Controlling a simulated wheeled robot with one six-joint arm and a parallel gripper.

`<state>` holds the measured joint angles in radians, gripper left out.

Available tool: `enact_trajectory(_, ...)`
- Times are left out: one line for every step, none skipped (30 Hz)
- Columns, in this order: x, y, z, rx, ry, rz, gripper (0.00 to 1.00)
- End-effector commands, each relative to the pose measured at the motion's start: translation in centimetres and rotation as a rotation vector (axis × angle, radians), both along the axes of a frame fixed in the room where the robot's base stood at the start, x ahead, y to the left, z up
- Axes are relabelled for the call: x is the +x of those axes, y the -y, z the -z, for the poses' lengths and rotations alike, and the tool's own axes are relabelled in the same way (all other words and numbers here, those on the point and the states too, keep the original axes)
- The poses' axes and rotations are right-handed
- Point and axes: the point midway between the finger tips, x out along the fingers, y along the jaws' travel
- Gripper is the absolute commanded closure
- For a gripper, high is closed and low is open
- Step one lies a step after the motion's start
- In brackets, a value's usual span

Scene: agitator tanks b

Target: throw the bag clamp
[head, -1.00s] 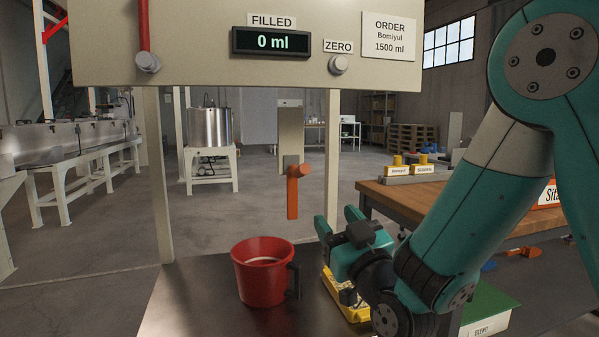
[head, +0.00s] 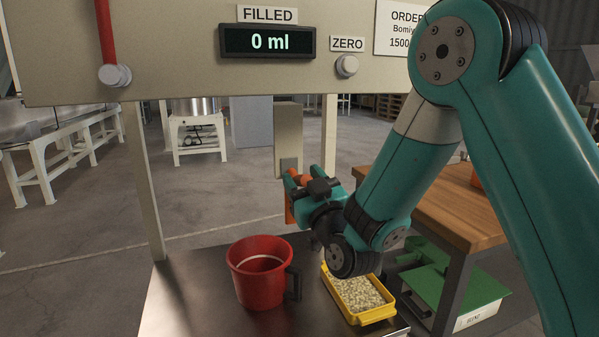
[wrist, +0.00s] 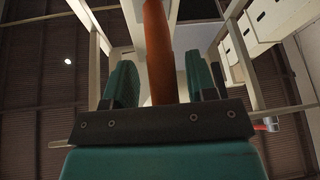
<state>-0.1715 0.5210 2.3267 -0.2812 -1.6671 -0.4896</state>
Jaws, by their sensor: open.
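The bag clamp appears to be the orange lever (head: 289,209) hanging below the pale grey upright plate (head: 288,132) behind the metal bench. My gripper (head: 309,175) is at its upper part, with the orange showing between the fingers. In the wrist view the orange lever (wrist: 159,50) runs up between my two green fingers (wrist: 162,82). The fingers are open, with a gap visible on each side of it. Part of the lever is hidden behind my gripper in the head view; I cannot tell whether either finger touches it.
A red jug (head: 256,285) and a yellow tray (head: 377,316) of pale granules stand on the metal bench (head: 190,301) below my gripper. A panel (head: 180,40) reading 0 ml is above. A wooden table (head: 440,208) and a green-lidded bin (head: 465,290) are at right.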

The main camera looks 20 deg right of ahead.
Motion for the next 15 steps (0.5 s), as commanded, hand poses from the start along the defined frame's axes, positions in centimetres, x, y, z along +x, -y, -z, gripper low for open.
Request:
enact_trajectory(0.01, -0.13, 0.03, 0.0, 0.0, -0.002, 0.48)
enact_trajectory(0.01, -0.18, 0.03, 0.0, -0.001, -0.003, 0.48)
enact_trajectory(0.01, -0.24, 0.05, 0.001, -0.001, -0.003, 0.48)
enact_trajectory(0.01, -0.27, 0.06, 0.0, -0.001, -0.004, 0.48)
enact_trajectory(0.0, -0.31, 0.06, 0.0, -0.001, -0.004, 0.48)
enact_trajectory(0.0, -0.32, 0.06, 0.0, -0.001, -0.005, 0.48)
enact_trajectory(0.0, -0.33, 0.06, 0.0, -0.001, -0.005, 0.55)
enact_trajectory(0.0, -0.33, 0.06, 0.0, -0.001, -0.005, 0.62)
enact_trajectory(0.0, -0.32, 0.06, 0.0, -0.001, -0.005, 0.71)
enact_trajectory(0.0, -0.32, 0.06, 0.0, -0.001, -0.004, 0.78)
enact_trajectory(0.0, -0.31, 0.06, 0.0, -0.001, -0.004, 0.85)
enact_trajectory(-0.01, -0.29, 0.06, 0.0, -0.001, -0.004, 0.94)
enact_trajectory(-0.01, -0.28, 0.06, 0.0, -0.001, -0.004, 1.0)
enact_trajectory(-0.01, -0.27, 0.06, 0.0, -0.001, -0.004, 1.0)
enact_trajectory(-0.01, -0.26, 0.06, 0.0, -0.001, -0.004, 1.0)
